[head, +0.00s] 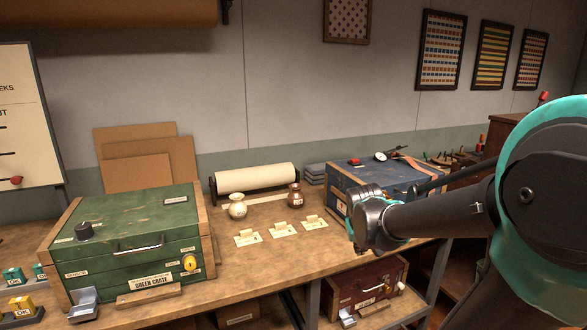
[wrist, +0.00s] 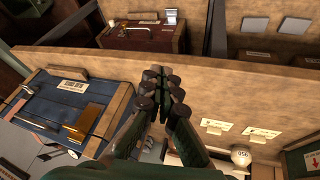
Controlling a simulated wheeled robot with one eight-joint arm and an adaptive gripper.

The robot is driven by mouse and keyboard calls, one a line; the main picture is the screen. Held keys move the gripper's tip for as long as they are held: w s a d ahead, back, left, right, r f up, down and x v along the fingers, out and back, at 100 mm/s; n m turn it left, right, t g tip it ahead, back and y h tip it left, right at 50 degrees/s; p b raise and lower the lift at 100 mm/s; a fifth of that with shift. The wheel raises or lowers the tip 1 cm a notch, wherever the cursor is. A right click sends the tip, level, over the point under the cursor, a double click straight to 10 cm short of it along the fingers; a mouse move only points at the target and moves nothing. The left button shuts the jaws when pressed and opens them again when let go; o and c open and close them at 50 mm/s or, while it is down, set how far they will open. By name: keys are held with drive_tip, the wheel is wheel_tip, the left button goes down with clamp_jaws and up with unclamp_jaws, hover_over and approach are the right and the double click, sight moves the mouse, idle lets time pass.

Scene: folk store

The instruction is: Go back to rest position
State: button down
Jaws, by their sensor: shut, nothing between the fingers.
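My gripper (head: 360,235) is shut and empty. In the head view it hangs at the end of my arm, in front of the left end of the blue crate (head: 385,180), and hides part of it. The fingers are pressed together in the wrist view (wrist: 162,84), above the wooden worktable (wrist: 215,92). The blue crate lies left of the fingers there (wrist: 70,108). The red crate (head: 365,285) sits on a lower shelf, below the gripper in the head view; it also shows at the top of the wrist view (wrist: 145,37).
The green crate (head: 125,250) stands at the left of the worktable. Two small jars, one cream (head: 237,205) and one brown (head: 295,194), stand before a paper roll (head: 255,177). Bare tabletop lies between cards and green crate.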

drive_tip(key=s+a+f+m+g+y, duration=0.1)
drive_tip(key=s+f, duration=0.9)
drive_tip(key=s, duration=0.4)
drive_tip(key=shift+y, duration=0.4)
